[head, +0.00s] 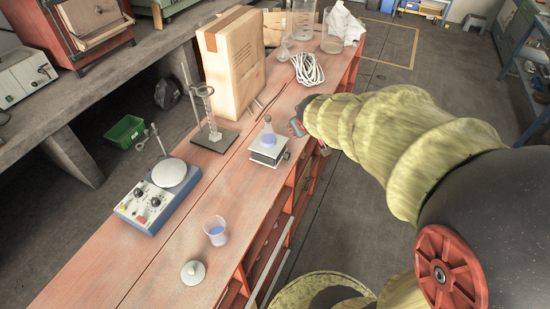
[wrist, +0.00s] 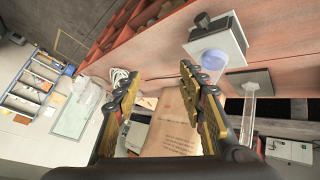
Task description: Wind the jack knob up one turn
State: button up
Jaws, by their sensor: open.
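The jack (head: 267,158) is a small white-topped stand on the red bench, with a conical flask (head: 268,138) of blue liquid upright on it. A dark jack knob (wrist: 203,19) sticks out from the jack's side. My gripper (head: 297,127) is just right of the jack in the head view, partly hidden by my arm. In the wrist view my gripper (wrist: 162,76) is open, its fingers apart with nothing between them, and the knob lies outside them.
A retort stand (head: 214,135) and a tall cardboard box (head: 231,62) stand behind the jack. A coiled white cable (head: 307,68) lies farther along the bench. A hotplate (head: 146,204), a beaker of blue liquid (head: 216,231) and a white lid (head: 193,272) are nearer. Bench around the jack's front is clear.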

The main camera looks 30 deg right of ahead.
jog(key=s+a+r+y, duration=0.1)
jog(key=s+a+r, duration=0.1)
jog(key=s+a, duration=0.3)
jog(key=s+a+r+y, duration=0.1)
jog(key=s+a+r, duration=0.2)
jog(key=a, duration=0.9)
jog(key=shift+s+a+g+y, duration=0.15)
jog(key=shift+s+g+y, duration=0.25)
jog(key=shift+s, duration=0.7)
